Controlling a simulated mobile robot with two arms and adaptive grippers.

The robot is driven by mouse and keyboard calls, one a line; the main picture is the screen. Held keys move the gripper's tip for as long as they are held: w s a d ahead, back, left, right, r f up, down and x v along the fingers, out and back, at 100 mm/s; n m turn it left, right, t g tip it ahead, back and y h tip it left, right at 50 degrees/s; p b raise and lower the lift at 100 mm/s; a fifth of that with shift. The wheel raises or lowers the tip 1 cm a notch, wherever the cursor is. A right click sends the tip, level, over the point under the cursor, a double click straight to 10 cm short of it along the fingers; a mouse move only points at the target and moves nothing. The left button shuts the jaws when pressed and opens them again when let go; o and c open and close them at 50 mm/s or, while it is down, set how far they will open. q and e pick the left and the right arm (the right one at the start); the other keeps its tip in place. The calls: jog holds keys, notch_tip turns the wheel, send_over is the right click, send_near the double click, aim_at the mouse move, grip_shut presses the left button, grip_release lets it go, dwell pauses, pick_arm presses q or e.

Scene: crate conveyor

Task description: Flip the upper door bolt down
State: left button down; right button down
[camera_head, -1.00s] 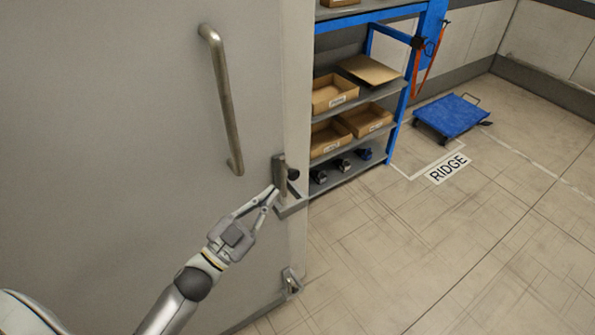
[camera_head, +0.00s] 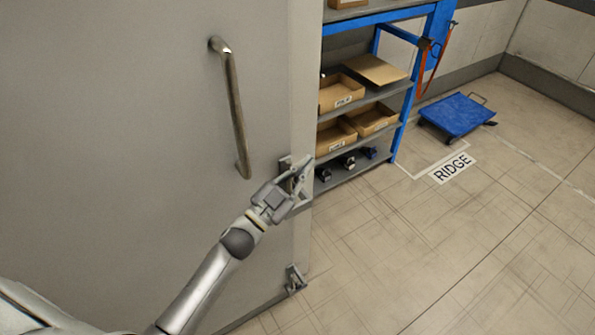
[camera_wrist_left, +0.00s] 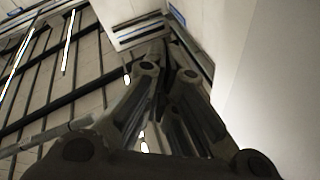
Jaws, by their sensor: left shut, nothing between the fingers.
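The upper door bolt (camera_head: 284,164) is a small metal latch at the right edge of the grey door (camera_head: 150,120), below the long handle. My left gripper (camera_head: 303,172) is right at this bolt and covers most of it, so the bolt's position and any contact cannot be told. The fingers look closed together, with nothing held between them. In the left wrist view my left gripper (camera_wrist_left: 165,60) shows its fingers converging beside the pale door surface. A lower bolt (camera_head: 294,279) sits near the bottom of the door edge. My right gripper is not in view.
A long metal handle (camera_head: 236,105) stands out from the door above the bolt. Behind the door edge is a blue-framed shelf (camera_head: 400,125) with cardboard boxes. A blue trolley (camera_head: 457,115) stands on the floor farther right. The tiled floor in front is clear.

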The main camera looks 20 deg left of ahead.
pick_arm(q)
jog(key=shift+a+f, duration=0.3)
jog(key=shift+f, duration=0.35)
jog(key=shift+a+f, duration=0.25)
jog(key=shift+f, duration=0.4)
jog(key=shift+a+f, duration=0.3)
jog(key=shift+f, duration=0.35)
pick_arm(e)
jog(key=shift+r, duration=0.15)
